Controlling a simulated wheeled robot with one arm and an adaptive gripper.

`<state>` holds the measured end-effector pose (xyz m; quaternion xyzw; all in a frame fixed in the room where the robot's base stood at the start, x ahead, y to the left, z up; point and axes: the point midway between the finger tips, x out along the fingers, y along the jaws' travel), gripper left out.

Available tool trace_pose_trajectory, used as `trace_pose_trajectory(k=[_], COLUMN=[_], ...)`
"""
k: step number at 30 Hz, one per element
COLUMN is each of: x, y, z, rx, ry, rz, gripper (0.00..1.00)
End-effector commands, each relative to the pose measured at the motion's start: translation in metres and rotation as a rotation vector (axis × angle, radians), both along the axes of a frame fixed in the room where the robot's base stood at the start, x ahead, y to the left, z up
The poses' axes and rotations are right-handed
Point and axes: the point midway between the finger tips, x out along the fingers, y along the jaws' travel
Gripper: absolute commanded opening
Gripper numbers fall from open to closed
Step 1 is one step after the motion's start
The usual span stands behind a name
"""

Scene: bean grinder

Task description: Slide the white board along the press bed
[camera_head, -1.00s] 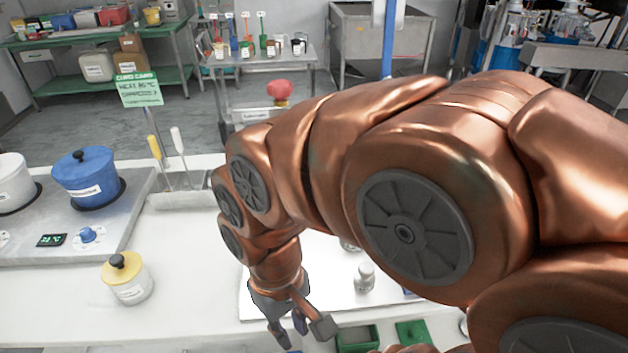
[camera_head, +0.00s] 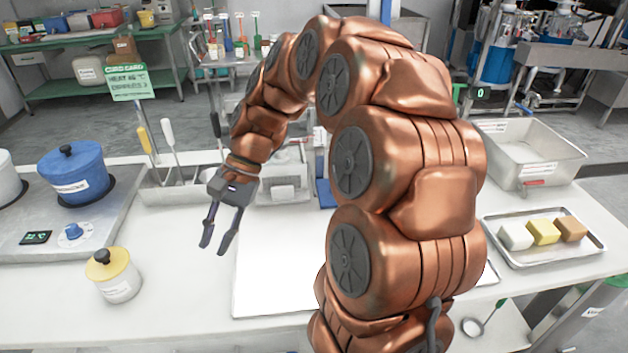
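A flat white board (camera_head: 272,272) lies on the pale worktop in the middle, with its right part hidden behind my arm. A metal apparatus (camera_head: 283,188), possibly the press, stands just behind it and is partly covered by my arm. I cannot make out the press bed clearly. My gripper (camera_head: 214,250) points down near the board's left edge, with its two dark fingers apart and nothing between them. It appears to hang above the worktop, apart from the board; its exact height is hard to tell.
At left are a blue pot (camera_head: 76,175) on a hot plate and a yellow-lidded jar (camera_head: 113,275). A utensil trough (camera_head: 180,188) stands behind. At right are a steel basin (camera_head: 527,152) and a tray (camera_head: 545,252) with three blocks. Worktop between jar and board is clear.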

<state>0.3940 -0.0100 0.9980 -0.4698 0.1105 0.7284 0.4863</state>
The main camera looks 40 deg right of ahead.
Motion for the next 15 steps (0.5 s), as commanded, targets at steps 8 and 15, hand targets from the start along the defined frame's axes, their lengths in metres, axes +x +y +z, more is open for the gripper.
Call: trace_pose_trajectory(k=[8, 15], x=[0.058, 0.094], y=[-0.061, -0.135], z=[-0.014, -0.03], rx=[0.166, 0.306], ry=[0.082, 0.146], rz=[-0.291, -0.539], gripper=[0.23, 0.23])
